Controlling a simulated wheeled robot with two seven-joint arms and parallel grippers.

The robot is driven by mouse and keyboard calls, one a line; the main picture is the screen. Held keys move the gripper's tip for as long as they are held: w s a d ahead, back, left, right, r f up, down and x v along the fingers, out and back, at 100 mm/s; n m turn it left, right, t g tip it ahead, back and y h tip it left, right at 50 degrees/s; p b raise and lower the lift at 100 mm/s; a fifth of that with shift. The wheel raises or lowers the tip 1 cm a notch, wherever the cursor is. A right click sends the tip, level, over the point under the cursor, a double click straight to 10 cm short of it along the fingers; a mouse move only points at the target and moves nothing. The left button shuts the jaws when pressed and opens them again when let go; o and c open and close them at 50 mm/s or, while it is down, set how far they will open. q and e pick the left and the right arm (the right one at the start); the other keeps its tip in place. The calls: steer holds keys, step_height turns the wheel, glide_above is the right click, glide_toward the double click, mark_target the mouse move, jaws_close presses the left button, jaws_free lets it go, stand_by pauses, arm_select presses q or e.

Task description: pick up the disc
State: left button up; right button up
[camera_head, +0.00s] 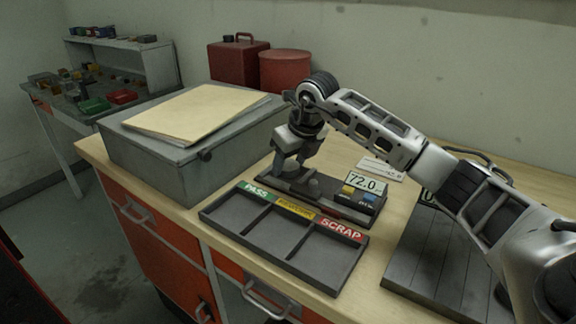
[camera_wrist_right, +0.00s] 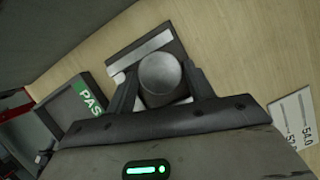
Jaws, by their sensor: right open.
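A round grey metal disc (camera_wrist_right: 160,74) lies flat on the dark-bodied gauge in the right wrist view. My right gripper (camera_wrist_right: 161,86) is open, with one finger on each side of the disc. Whether the fingers touch it I cannot tell. In the head view the right gripper (camera_head: 289,167) points down over the left end of the gauge (camera_head: 325,200), whose display reads 72.0. The disc is hard to make out there, largely hidden by the gripper. My left gripper is not in view.
A tray (camera_head: 285,238) with PASS, a yellow middle label and SCRAP stands in front of the gauge; its compartments look empty. A grey metal box (camera_head: 185,150) with a folder (camera_head: 195,112) stands at left. A dark slatted plate (camera_head: 425,262) lies at right. Red cans (camera_head: 285,70) stand behind.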

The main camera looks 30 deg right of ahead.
steer(key=shift+w, duration=0.1)
steer(key=c, duration=1)
steer(key=shift+o, duration=0.2)
